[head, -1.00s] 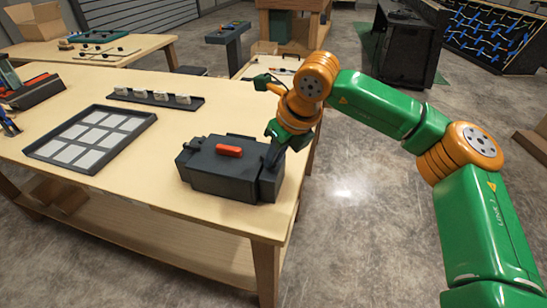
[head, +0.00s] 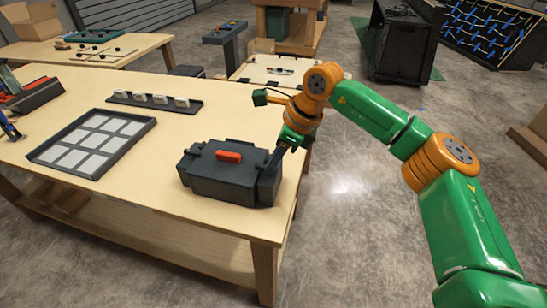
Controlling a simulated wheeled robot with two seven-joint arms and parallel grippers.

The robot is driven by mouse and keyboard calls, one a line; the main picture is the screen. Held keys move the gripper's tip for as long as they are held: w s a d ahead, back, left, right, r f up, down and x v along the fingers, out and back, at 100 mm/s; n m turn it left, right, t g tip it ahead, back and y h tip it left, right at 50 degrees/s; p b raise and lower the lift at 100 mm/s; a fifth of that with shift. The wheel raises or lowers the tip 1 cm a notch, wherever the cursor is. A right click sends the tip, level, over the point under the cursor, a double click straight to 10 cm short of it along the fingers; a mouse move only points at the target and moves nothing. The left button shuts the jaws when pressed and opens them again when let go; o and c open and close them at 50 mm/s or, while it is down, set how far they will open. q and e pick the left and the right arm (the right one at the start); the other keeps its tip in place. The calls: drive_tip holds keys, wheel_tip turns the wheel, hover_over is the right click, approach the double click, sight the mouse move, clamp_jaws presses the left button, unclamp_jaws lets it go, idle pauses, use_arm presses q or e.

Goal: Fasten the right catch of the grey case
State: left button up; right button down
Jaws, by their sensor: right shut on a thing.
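The grey case (head: 222,185) stands shut near the front right corner of the wooden table, with a red-orange handle (head: 229,156) on its lid. My right gripper (head: 274,164) is at the right end of the case, low against its upper edge. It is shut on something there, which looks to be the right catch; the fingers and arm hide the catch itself. I cannot tell the catch's position. My left gripper does not show.
A dark tray of pale squares (head: 60,161) lies left of the case. A dark rail with small white blocks (head: 117,98) lies behind it. The table's right edge is close beside the case. Bare table top lies between tray and case.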

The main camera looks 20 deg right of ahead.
idle(0.3)
drive_tip(key=c, duration=0.9)
unclamp_jaws()
drive_tip(key=shift+o, duration=0.2)
drive_tip(key=v, duration=0.7)
drive_tip(key=shift+b, duration=0.35)
